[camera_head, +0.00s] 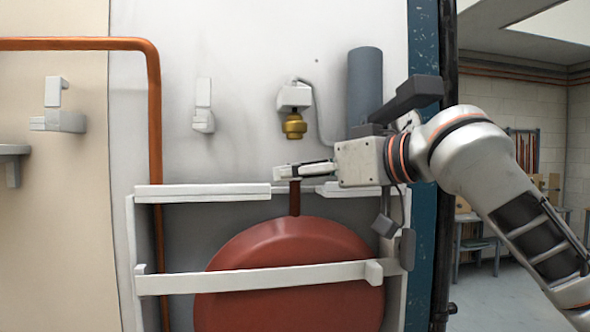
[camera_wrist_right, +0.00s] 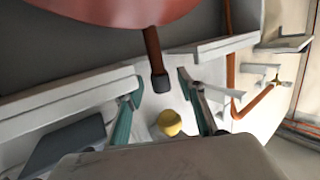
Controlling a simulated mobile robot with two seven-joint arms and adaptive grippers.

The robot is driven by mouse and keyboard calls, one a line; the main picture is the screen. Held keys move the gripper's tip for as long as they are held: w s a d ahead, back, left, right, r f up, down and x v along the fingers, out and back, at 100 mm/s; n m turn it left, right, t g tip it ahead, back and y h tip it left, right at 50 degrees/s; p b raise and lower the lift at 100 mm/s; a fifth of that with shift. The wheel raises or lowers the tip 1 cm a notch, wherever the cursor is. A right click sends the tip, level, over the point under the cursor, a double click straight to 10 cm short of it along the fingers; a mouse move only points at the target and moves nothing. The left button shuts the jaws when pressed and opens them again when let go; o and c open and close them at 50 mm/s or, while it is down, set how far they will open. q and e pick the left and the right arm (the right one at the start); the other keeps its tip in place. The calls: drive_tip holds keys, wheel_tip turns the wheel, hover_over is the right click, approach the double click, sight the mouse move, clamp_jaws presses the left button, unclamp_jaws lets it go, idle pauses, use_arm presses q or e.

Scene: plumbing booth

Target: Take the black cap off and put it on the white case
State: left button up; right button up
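A red tank (camera_head: 290,243) has a brown neck (camera_head: 295,202) standing up from its top. In the right wrist view the black cap (camera_wrist_right: 160,82) sits on the end of this neck. In the head view the cap is not clear, as the fingers are over that spot. My right gripper (camera_head: 286,172) reaches in from the right at the neck's top. In the wrist view its two fingers are spread, with the cap ahead between them and apart from both. The white case (camera_head: 205,194) surrounds the tank with ledges, side walls and a front bar. My left gripper is not in view.
A brass fitting (camera_head: 294,126) hangs from a white wall bracket just above my right gripper. A grey-blue cylinder (camera_head: 364,88) is on the wall behind my wrist. A copper pipe (camera_head: 155,120) runs down at the left. The case's left top ledge is bare.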

drive_tip(key=c, duration=0.8)
drive_tip(key=shift+c, duration=0.2)
